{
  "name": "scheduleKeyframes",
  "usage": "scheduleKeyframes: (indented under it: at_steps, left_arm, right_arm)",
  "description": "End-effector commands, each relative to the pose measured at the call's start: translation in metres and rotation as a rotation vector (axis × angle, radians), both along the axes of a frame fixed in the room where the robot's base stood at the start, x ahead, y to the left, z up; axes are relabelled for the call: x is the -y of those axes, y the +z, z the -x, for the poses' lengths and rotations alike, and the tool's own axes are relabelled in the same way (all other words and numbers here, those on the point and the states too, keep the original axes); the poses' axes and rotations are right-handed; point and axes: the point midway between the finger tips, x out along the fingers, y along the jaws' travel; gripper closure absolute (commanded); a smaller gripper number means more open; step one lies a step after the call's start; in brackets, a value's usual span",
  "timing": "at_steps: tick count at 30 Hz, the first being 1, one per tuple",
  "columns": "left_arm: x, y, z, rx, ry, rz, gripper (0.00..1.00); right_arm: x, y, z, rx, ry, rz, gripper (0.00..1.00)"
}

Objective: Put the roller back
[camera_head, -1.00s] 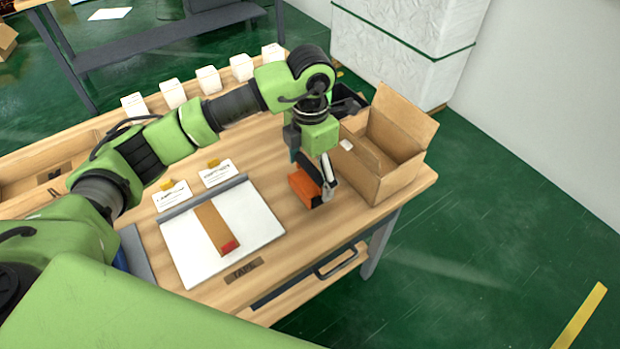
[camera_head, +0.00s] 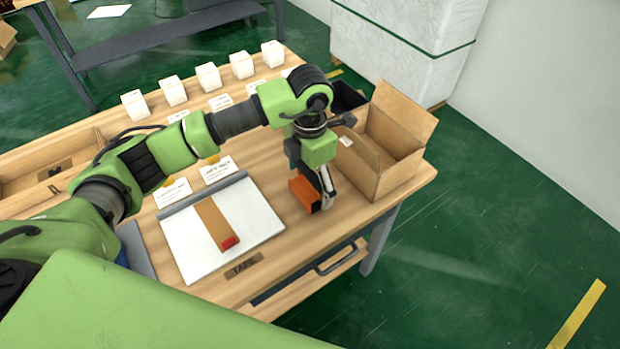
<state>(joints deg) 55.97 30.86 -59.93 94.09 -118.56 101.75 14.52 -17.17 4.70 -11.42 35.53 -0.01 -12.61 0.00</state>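My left gripper (camera_head: 322,190) reaches down over the right part of the wooden table, in front of an open cardboard box. It is shut on an orange block-like thing (camera_head: 303,194), which I take for the roller. Its lower end is close to the tabletop; I cannot tell whether it touches. The gripper and arm hide part of it. My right gripper is not in view.
The open cardboard box (camera_head: 372,178) stands right behind the gripper. A white board (camera_head: 188,257) with a brown, red-ended strip (camera_head: 214,222) lies to the left. Several white boxes (camera_head: 208,77) line the back edge. Table (camera_head: 290,238) is bare between board and gripper.

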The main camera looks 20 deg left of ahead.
Motion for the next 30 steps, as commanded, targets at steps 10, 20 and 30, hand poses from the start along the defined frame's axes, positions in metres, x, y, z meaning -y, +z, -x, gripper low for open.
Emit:
scheduleKeyframes:
  at_steps: [10, 20, 30]
  left_arm:
    - [0.000, 0.000, 0.000, -0.001, 0.000, 0.000, 0.02]
    - [0.001, 0.030, -0.002, 0.007, -0.001, 0.003, 0.02]
    - [0.001, 0.106, -0.001, 0.005, -0.001, 0.001, 0.02]
  right_arm:
    - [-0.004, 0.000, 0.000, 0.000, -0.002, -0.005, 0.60]
    - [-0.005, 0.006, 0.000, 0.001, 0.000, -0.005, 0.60]
    - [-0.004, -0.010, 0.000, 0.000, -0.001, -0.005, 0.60]
